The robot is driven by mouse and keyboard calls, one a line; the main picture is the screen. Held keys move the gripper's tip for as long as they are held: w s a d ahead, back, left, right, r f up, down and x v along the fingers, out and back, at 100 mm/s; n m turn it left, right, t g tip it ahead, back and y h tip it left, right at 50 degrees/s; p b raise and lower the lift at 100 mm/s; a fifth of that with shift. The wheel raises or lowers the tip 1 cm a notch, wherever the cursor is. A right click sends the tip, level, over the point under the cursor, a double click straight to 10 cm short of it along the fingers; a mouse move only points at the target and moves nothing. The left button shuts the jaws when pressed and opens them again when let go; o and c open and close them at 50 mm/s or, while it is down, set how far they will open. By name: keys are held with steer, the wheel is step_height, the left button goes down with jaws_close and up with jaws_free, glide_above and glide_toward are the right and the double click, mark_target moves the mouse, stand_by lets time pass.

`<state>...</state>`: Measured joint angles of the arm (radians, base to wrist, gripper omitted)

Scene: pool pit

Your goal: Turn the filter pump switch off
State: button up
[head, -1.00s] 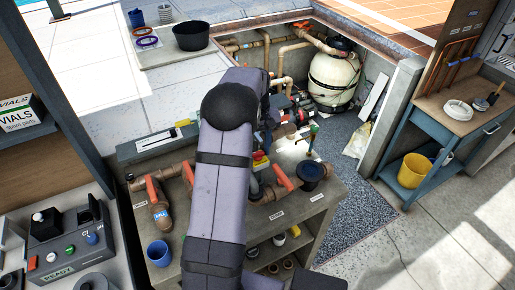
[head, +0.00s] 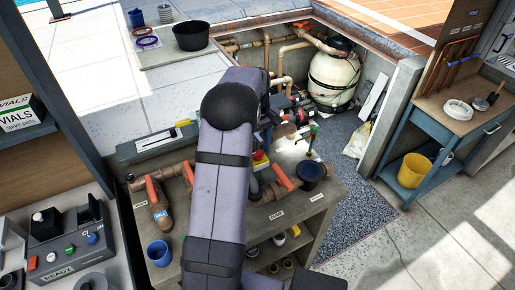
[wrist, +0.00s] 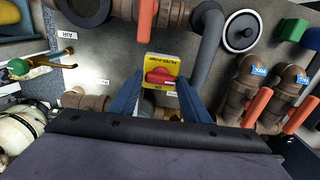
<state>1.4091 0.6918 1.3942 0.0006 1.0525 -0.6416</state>
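The filter pump switch (wrist: 161,75) is a red rotary knob on a yellow plate marked FILTER PUMP. It sits between the two blue fingers of my gripper (wrist: 160,98) in the wrist view, with gaps on both sides. The gripper is open and holds nothing. I cannot tell how far the fingertips are from the knob. In the head view a yellow and red part of the switch (head: 260,157) shows just right of my arm. My arm hides most of the gripper there.
Pipes with orange-red valve handles (head: 283,177) flank the switch. A dark round cup (head: 312,172) and a blue cup (head: 159,253) stand on the bench. A cream filter tank (head: 334,78) stands behind. Gravel floor (head: 350,220) is clear to the right.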

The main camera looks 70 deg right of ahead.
steer(key=shift+o, duration=1.1)
steer(key=shift+r+b, duration=1.35)
steer(key=shift+r, duration=2.35)
